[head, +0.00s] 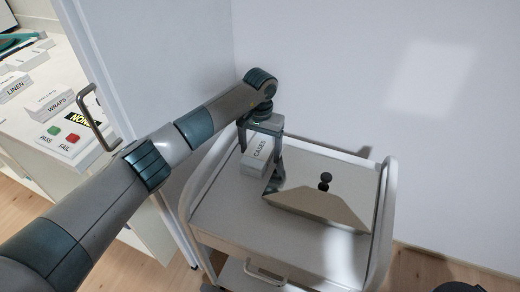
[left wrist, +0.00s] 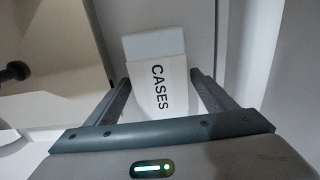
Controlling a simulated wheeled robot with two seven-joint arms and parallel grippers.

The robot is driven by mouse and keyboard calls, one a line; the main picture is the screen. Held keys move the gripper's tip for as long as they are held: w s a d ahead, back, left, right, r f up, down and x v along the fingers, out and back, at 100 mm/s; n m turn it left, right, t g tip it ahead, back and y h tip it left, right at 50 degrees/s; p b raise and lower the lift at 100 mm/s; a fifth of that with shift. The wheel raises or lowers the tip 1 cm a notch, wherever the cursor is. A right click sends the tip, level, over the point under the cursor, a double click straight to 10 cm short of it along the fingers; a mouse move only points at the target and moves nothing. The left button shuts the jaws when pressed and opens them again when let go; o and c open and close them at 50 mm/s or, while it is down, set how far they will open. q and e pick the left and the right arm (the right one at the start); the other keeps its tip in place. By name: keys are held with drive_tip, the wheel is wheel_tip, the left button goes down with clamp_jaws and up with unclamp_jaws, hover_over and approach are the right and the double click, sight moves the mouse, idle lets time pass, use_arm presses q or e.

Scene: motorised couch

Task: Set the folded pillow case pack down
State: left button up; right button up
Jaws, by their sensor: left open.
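The folded pillow case pack (head: 259,156) is a pale block with a white band lettered CASES. It rests on the top of a white cart (head: 222,218), near the cart's back left. It also shows in the left wrist view (left wrist: 157,82), between the fingers. My left gripper (head: 262,160) points down over the pack, one finger on each side. In the left wrist view the gripper (left wrist: 160,95) is open, with gaps visible beside the pack. My right gripper is in neither view.
A shiny sloped metal lid with a black knob (head: 325,181) sits on the cart just right of the pack. The cart has raised rails (head: 384,215). At the left, a counter holds packs marked LINEN (head: 14,88) and WRAPS (head: 58,101). The cart's front left top is clear.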

sight(260, 149)
use_arm(q)
drive_tip(key=shift+r, duration=0.45)
wheel_tip(260, 149, up, 11)
drive_tip(key=p, duration=0.1)
drive_tip(key=shift+r+p, duration=0.15)
drive_tip(key=shift+p, duration=0.2)
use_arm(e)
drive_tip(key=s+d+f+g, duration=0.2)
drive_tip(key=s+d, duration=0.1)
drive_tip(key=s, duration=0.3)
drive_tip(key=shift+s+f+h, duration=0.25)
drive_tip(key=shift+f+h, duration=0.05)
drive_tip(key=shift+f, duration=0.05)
